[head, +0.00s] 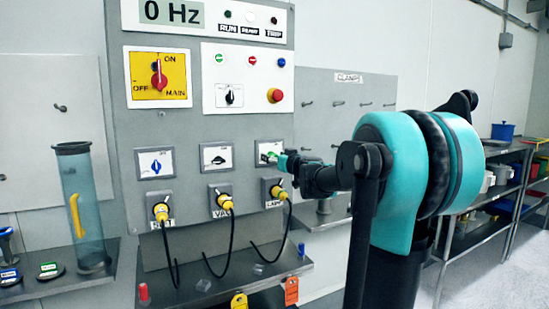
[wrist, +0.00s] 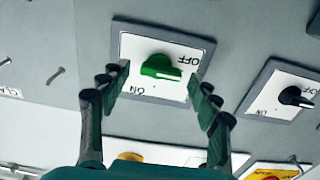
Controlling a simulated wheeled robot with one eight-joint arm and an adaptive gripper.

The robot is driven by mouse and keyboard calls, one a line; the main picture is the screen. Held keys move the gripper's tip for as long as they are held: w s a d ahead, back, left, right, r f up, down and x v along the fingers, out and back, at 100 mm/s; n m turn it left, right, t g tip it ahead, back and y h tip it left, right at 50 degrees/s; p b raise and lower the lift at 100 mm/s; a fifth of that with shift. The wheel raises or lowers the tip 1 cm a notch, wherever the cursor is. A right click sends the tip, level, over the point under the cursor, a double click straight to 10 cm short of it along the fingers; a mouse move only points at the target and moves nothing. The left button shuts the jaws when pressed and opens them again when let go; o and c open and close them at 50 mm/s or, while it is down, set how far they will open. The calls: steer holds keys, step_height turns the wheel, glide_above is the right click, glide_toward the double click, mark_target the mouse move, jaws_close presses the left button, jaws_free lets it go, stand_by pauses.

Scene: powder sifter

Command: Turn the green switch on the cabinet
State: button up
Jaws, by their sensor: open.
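The green switch (wrist: 161,67) is a rotary knob on a white plate (wrist: 130,47) with ON and OFF marks. In the wrist view its white pointer is toward the right, between the two marks. My gripper (wrist: 163,92) is open, with one finger on each side of the knob and visible gaps to it. In the head view my gripper (head: 286,163) is at the rightmost switch plate of the grey cabinet (head: 125,125). A bit of the green switch (head: 265,157) shows there, the rest hidden by the fingers.
A black switch (head: 219,159) and a blue switch (head: 156,166) are left of the green one. Yellow plugs with black cables, such as the nearest (head: 277,191), stick out below. A shelf (head: 220,287) juts out under the cabinet.

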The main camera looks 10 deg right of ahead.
steer(key=shift+c, duration=0.2)
steer(key=c, duration=1.1)
steer(key=shift+m, duration=0.3)
steer(key=m, duration=0.3)
steer(key=shift+d+m, duration=0.1)
steer(key=shift+m, duration=0.3)
steer(key=m, duration=0.4)
steer(key=shift+d, duration=0.1)
steer(key=m, duration=0.5)
steer(key=shift+w+d, duration=0.1)
steer(key=shift+m, duration=2.3)
